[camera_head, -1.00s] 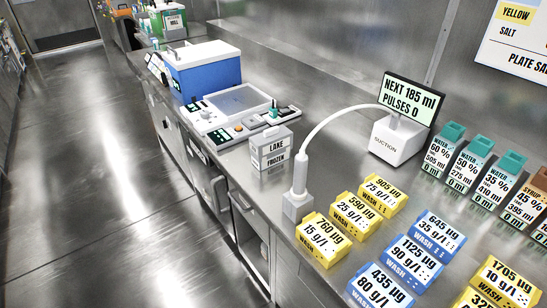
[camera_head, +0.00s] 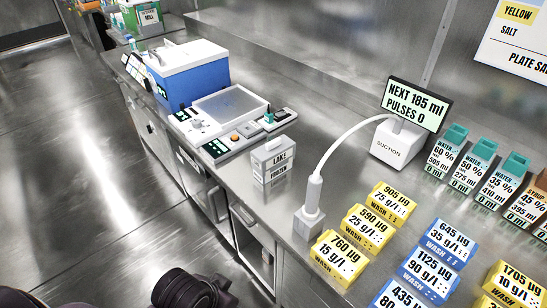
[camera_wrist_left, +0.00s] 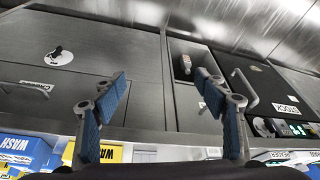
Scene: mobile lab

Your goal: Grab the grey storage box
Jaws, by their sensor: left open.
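The grey storage box (camera_head: 272,163), labelled LAKE FROZEN, stands upright on the steel counter in the head view. It has a lighter grey lid with a handle on top. I cannot make it out in the wrist view. My left gripper (camera_wrist_left: 163,88) is open and empty in the wrist view, its blue-padded fingers apart before the cabinet fronts. In the head view only a dark part of my arm shows at the bottom edge, below and apart from the box. My right gripper is not in view.
A suction stand (camera_head: 310,220) and yellow wash boxes (camera_head: 338,258) stand right of the box. A blue and white device (camera_head: 190,75) and a control panel device (camera_head: 228,115) stand behind it. Cabinet handles (camera_wrist_left: 245,88) stick out below the counter.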

